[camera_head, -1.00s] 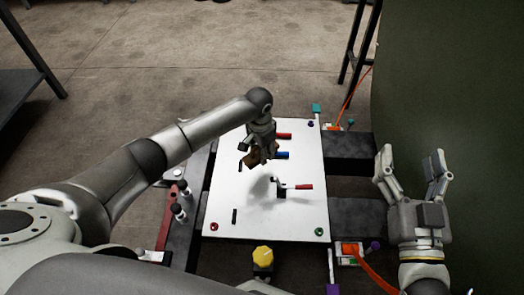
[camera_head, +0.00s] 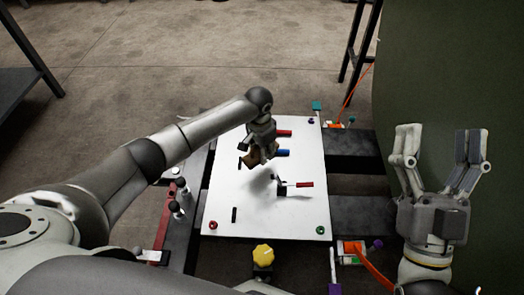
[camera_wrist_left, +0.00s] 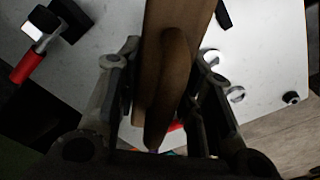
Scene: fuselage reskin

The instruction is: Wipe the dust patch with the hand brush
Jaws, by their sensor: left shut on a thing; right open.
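My left gripper (camera_head: 262,147) is shut on the brown wooden hand brush (camera_head: 252,158) over the upper middle of the white panel (camera_head: 230,200). In the left wrist view the brush handle (camera_wrist_left: 170,60) stands between the two fingers, and its bristles are hidden. I cannot tell if the brush touches the panel. A faint grey smudge (camera_head: 264,172) lies just below the brush; I cannot tell if it is the dust patch or shadow. My right gripper (camera_head: 438,142) is open and empty, right of the panel beside the dark green curved surface.
A red-handled tool (camera_head: 305,184) stands on the panel, with blue (camera_head: 282,153) and red (camera_head: 284,133) handles above it. A yellow knob (camera_head: 263,255) sits before the panel's near edge. Orange cables (camera_head: 375,268) run at the right. The panel's lower half is mostly clear.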

